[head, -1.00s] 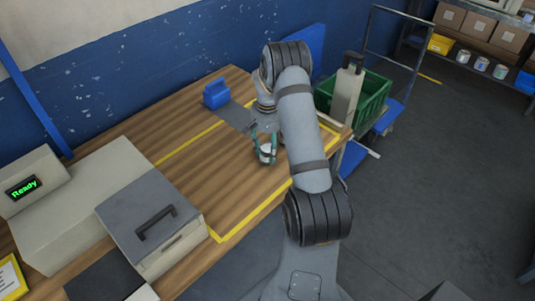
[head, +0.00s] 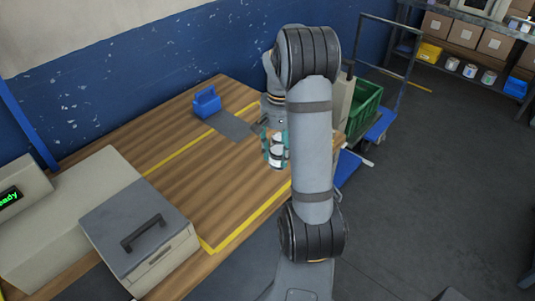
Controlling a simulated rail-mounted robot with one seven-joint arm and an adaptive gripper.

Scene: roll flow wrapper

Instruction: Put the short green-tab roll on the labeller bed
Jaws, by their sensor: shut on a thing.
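My gripper (head: 273,138) is shut on a small white roll (head: 276,161) at the right part of the wooden table, left of my arm. The roll looks upright, with dark bands between its white parts. Its tab is too small to make out, so I cannot tell its colour. It seems to be held above the table, but the gap is hard to judge. A beige machine (head: 75,215) with a green lit display (head: 10,196) stands at the left. I cannot tell for certain which surface is the labeller bed.
A grey lidded box with a handle (head: 140,232) stands at the front left of the table (head: 205,170). A blue holder (head: 207,102) and grey mat (head: 232,126) lie at the back. A green crate (head: 364,108) on a trolley is to the right. The table's middle is clear.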

